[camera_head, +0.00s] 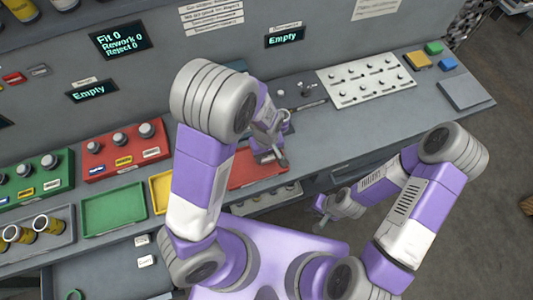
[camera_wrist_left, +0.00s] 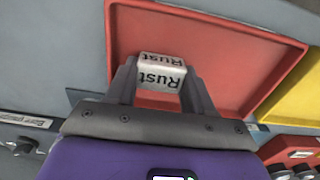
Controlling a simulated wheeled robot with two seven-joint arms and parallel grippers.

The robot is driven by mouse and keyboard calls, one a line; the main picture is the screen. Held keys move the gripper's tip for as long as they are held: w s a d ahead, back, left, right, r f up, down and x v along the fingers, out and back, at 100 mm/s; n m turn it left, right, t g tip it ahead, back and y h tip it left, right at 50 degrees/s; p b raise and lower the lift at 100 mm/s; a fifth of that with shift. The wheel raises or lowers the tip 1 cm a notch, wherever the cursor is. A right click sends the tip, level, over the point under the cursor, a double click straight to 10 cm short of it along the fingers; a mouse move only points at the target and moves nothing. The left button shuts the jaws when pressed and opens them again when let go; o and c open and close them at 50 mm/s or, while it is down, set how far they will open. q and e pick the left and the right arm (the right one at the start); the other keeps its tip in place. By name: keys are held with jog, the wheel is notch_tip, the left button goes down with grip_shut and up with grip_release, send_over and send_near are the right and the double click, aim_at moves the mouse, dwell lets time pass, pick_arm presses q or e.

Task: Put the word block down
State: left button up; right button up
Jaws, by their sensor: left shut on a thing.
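The word block (camera_wrist_left: 160,75) is a small whitish block reading "Rust" on two faces. My left gripper (camera_head: 275,155) is shut on it, with a finger on each side in the left wrist view. The block is over the red tray (camera_wrist_left: 232,98); I cannot tell whether it touches the tray floor. The red tray also shows in the head view (camera_head: 245,177), partly hidden behind my left arm. The block is hidden or too small to make out there. My right gripper (camera_head: 322,213) is held in front of the bench; its jaws are too small to read.
A yellow tray (camera_head: 160,192) and a green tray (camera_head: 113,208) lie to the left of the red tray. Colored button panels (camera_head: 125,150) stand behind them. Two white word blocks (camera_head: 145,261) lie on a lower surface. A white knob board (camera_head: 367,79) is at right.

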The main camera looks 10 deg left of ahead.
pick_arm(q)
jog(key=shift+f, duration=0.2)
jog(key=o, duration=1)
jog(key=shift+o, duration=0.2)
jog(key=shift+r, duration=0.15)
notch_tip(320, 180, up, 12)
jog(key=p, duration=0.3)
